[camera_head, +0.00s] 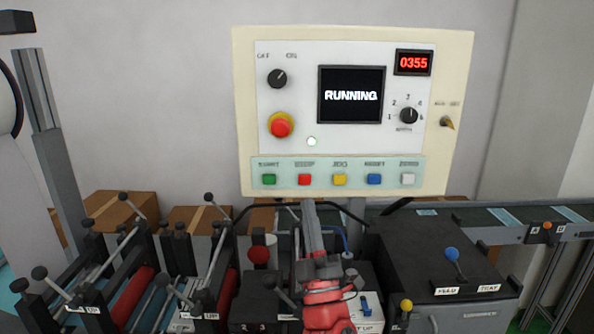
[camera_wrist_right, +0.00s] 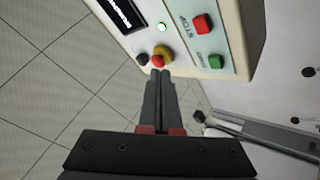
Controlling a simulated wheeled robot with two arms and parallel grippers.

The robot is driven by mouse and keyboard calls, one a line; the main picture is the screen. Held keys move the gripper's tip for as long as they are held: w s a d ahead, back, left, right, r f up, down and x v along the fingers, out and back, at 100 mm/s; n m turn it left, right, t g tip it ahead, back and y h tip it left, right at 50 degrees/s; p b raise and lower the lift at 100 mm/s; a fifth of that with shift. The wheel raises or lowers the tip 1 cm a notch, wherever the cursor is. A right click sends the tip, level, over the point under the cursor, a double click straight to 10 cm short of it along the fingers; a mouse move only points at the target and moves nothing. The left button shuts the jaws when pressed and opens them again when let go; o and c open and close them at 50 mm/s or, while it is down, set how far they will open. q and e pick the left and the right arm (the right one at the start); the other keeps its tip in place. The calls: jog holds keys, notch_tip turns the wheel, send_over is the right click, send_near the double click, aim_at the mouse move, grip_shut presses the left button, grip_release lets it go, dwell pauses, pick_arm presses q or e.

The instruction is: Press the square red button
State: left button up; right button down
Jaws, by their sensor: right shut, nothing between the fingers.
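The square red button (camera_head: 305,180) sits in the bottom row of the cream control panel (camera_head: 463,110), between a green and a yellow button. In the right wrist view the square red button (camera_wrist_right: 203,24) shows at the upper right beside the lettering STOP. My right gripper (camera_head: 309,205) is shut and empty. In the head view its fingertips appear just below the red button. In the right wrist view the shut fingers (camera_wrist_right: 161,76) point toward the panel, with the tips left of and below the button. No contact with the button is visible. My left gripper is not in view.
A round red emergency button (camera_head: 281,126) on a yellow collar sits above the row. The green button (camera_head: 269,179) and yellow button (camera_head: 340,180) flank the red one. The screen (camera_head: 351,95) reads RUNNING. Machine levers, rollers and a dark box (camera_head: 425,245) crowd the area below the panel.

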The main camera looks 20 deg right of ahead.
aim_at(304, 180)
jog(key=shift+s+a+h, duration=0.1)
jog(key=shift+s+h, duration=0.15)
jog(key=shift+h, duration=0.05)
jog(key=shift+w+d+b, duration=0.4)
jog(key=shift+w+b, duration=0.15)
jog(key=shift+w, duration=0.9)
jog(key=shift+w+d+b, duration=0.45)
jog(key=shift+w+b, duration=0.15)
jog(key=shift+w, duration=0.8)
jog(key=shift+w+d+b, duration=0.4)
jog(key=shift+w+b, duration=0.15)
jog(key=shift+w, duration=0.9)
jog(key=shift+w+f+b, duration=0.1)
jog(key=shift+w+b, duration=0.2)
jog(key=shift+b, duration=0.1)
jog(key=shift+w+d, duration=0.1)
jog(key=shift+w, duration=0.05)
